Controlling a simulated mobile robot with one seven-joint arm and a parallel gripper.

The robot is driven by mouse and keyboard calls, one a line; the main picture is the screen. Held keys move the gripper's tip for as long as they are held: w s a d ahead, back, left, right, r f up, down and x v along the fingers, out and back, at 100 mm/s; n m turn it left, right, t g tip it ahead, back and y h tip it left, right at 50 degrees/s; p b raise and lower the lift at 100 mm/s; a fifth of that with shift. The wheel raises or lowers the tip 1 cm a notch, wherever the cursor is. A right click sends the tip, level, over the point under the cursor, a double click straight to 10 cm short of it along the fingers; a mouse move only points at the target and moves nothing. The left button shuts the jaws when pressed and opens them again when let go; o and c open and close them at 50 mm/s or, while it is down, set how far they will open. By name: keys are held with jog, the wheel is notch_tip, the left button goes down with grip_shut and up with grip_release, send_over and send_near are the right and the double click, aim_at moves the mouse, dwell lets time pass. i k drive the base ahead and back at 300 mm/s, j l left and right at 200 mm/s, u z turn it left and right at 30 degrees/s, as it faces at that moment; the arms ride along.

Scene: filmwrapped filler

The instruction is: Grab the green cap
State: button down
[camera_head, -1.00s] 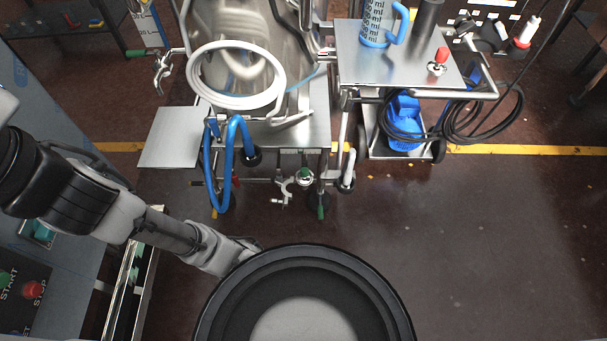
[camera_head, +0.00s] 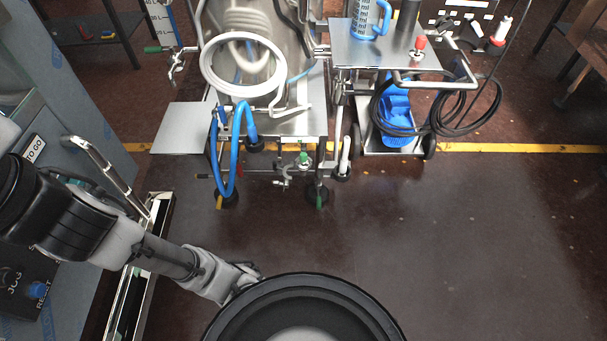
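No loose green cap can be made out for certain. A small green part (camera_head: 304,158) shows on the valve fittings under the steel machine (camera_head: 285,128); it is too small to tell whether it is a cap. A green handle end (camera_head: 153,50) sticks out at the machine's upper left, and another green tip (camera_head: 319,200) points down near the floor. My arm reaches from the left edge to the bottom middle. Its end, near my round black body part, is small and partly hidden, so the gripper's fingers cannot be made out. It is well apart from the machine.
A steel cart (camera_head: 385,55) holds a blue measuring jug (camera_head: 369,18), with a coiled black hose (camera_head: 462,128) and a blue container (camera_head: 397,125) below. A control cabinet (camera_head: 60,180) with a metal handle stands at left. The floor (camera_head: 470,230) at right is clear.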

aim_at(302, 163)
jog(key=k, duration=0.1)
jog(key=i+z, duration=0.35)
jog(key=i+j+z, duration=0.15)
jog(key=i+z, duration=0.2)
jog(key=i+j+z, duration=0.3)
jog(key=i+j, duration=0.3)
jog(key=i+z, duration=0.05)
jog(key=i, duration=0.05)
